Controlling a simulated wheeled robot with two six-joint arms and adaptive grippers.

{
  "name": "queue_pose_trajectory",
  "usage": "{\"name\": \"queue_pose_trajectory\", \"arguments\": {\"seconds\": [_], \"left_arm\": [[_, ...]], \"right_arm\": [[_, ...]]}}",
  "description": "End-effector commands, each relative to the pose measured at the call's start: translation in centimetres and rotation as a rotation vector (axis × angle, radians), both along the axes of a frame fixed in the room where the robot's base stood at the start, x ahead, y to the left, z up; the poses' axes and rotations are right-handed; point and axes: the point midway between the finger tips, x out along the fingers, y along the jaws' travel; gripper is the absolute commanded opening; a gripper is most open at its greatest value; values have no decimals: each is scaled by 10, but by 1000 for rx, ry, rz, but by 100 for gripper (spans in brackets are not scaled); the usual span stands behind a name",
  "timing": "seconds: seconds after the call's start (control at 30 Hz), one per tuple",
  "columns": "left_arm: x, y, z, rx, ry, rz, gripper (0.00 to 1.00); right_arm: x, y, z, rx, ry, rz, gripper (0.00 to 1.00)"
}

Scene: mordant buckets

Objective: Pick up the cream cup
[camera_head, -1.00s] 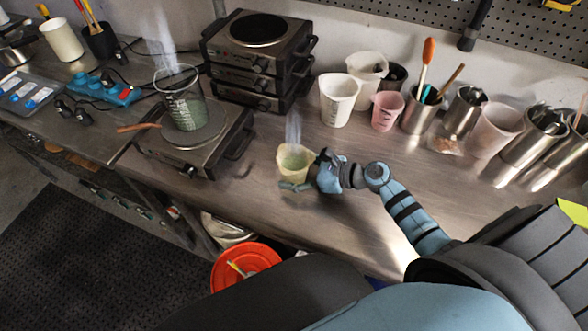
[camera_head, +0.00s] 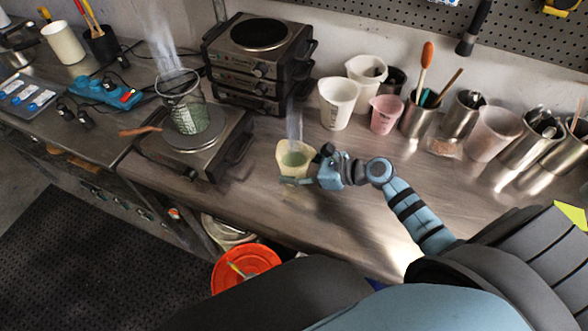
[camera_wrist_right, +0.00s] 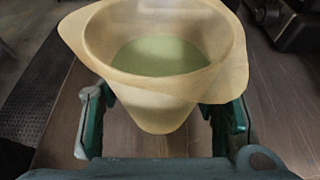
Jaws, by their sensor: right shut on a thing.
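The cream cup (camera_head: 294,161) holds a pale green liquid and gives off vapour. It is upright near the middle of the steel bench in the head view. In the right wrist view the cup (camera_wrist_right: 150,102) fills the centre, with a finger on each side of its wall. My right gripper (camera_head: 297,180) is shut on the cup from the right. In the wrist view its green and grey fingers (camera_wrist_right: 165,125) flank the cup. I cannot tell how far the cup's base is above the bench. My left gripper is not in view.
A steaming glass beaker (camera_head: 185,108) stands on a hot plate (camera_head: 168,150) to the left. Stacked burners (camera_head: 258,62) stand behind. White cups (camera_head: 338,103), a pink cup (camera_head: 386,114) and steel tool holders (camera_head: 420,118) line the back right. The front of the bench is clear.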

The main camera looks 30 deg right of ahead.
Motion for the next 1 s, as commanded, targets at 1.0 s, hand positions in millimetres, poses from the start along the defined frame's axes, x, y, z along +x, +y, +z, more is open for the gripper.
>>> {"name": "queue_pose_trajectory", "arguments": {"seconds": [1.0], "left_arm": [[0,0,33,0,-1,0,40]], "right_arm": [[1,0,158,0,-3,1,19]]}}
